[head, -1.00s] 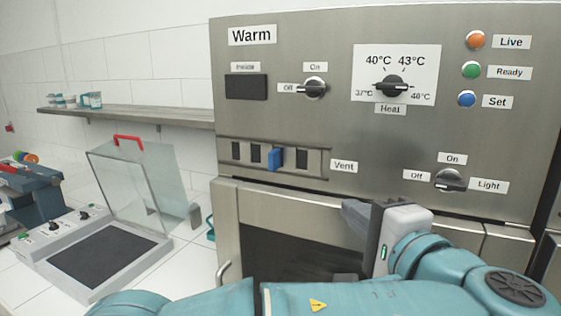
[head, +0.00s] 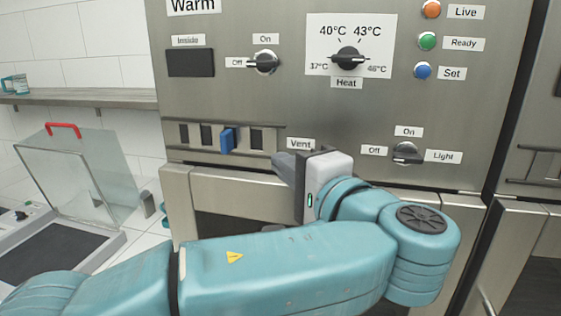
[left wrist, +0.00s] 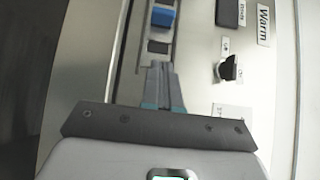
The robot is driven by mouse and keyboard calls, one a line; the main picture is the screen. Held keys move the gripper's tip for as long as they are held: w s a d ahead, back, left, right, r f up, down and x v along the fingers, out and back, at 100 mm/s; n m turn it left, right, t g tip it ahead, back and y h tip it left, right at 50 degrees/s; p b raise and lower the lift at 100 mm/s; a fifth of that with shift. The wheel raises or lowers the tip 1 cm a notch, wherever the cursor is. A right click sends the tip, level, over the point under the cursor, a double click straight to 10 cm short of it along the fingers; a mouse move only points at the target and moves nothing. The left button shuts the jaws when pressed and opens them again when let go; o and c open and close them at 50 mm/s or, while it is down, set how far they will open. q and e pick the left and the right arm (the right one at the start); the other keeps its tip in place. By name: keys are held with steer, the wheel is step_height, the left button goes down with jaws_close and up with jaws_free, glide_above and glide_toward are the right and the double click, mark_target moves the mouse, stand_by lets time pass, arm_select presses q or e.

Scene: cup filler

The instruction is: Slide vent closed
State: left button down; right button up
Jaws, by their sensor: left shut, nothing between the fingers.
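The vent (head: 192,149) is a strip with several dark slots on the steel front of the warmer, beside the "Vent" label. Its blue slider tab (head: 227,140) stands between dark slots, with one slot showing to its right. The blue tab also shows at the top of the left wrist view (left wrist: 163,17). My left gripper (head: 280,166) is shut and empty, just right of and a little below the vent strip. In the left wrist view its closed fingertips (left wrist: 159,68) point along the strip toward the blue tab, with a gap between. My right gripper is not in view.
Above the vent are the inside display (head: 190,63), a power knob (head: 264,62) and a heat knob (head: 347,58). The light knob (head: 406,153) is right of my gripper. A glass-lidded device (head: 75,175) stands on the left, and a shelf (head: 80,98) is on the wall.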

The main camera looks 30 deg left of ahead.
mark_target(223, 147)
arm_select(q)
steer(key=x, duration=0.2)
steer(key=p+x, duration=0.1)
steer(key=x, duration=0.4)
steer(key=shift+a+r, duration=0.1)
steer(key=shift+a, duration=0.4)
steer(key=a, duration=0.1)
steer(key=s+a+p, duration=0.1)
steer(key=a, duration=0.1)
steer(key=shift+s+a, duration=0.15)
steer(key=shift+w, duration=0.25)
steer(key=shift+s, duration=0.2)
steer(key=shift+s+a, duration=0.1)
steer(key=shift+a, duration=0.15)
steer(key=shift+s+a+b, duration=0.2)
steer(key=shift+a+b, duration=0.65)
steer(key=shift+a, duration=0.3)
